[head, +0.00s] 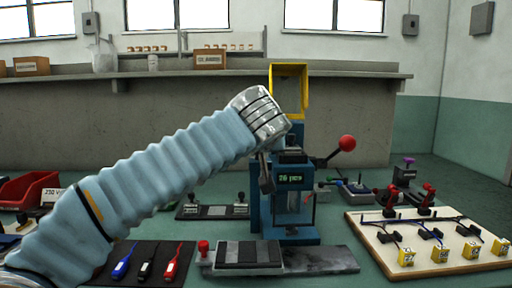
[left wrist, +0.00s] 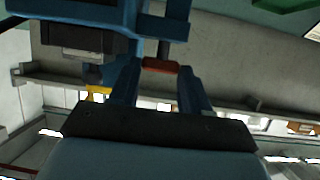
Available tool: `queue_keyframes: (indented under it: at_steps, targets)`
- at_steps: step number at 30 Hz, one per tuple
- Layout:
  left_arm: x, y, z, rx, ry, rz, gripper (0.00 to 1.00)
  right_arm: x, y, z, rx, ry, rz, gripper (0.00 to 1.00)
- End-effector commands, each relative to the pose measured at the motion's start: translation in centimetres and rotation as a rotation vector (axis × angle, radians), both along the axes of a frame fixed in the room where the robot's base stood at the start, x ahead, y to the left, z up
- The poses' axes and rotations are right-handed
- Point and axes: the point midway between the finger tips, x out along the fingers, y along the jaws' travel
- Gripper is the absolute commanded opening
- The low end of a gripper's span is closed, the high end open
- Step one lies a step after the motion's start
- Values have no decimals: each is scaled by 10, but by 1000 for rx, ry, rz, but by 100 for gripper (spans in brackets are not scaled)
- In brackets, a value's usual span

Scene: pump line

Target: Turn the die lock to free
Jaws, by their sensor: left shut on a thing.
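The blue press (head: 292,205) stands in the middle of the head view, with a lit counter display and a red ball-ended lever (head: 346,143) at its right. My left arm reaches from the left to the press's upper left side. My left gripper (head: 267,184) is beside the display there, partly hidden by the wrist. In the left wrist view, my left gripper (left wrist: 160,72) is shut on a small red bar (left wrist: 160,66) below the blue press body (left wrist: 90,15). The bar appears to be the die lock's handle; its marking cannot be read. My right gripper is not in view.
A dark plate on a grey slab (head: 320,262) lies before the press. Tools lie on a black mat (head: 132,278) at front left. A pale board (head: 432,262) with yellow blocks and cables is at right. A yellow frame (head: 289,68) rises above the press.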

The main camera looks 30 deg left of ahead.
Motion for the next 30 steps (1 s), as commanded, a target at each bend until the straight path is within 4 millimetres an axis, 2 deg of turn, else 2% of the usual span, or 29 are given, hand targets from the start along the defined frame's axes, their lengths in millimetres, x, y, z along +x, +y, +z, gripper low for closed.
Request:
queue_keyframes:
  at_steps: [20, 21, 25, 30]
  targets:
    - [1, -2, -1, -2, 4, 61, 16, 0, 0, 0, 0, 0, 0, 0]
    - [1, -2, -1, -2, 5, 61, 51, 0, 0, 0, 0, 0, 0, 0]
    - [1, -2, -1, -2, 4, 61, 71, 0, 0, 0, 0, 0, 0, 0]
    - [1, -2, -1, -1, 2, 61, 72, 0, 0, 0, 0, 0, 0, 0]
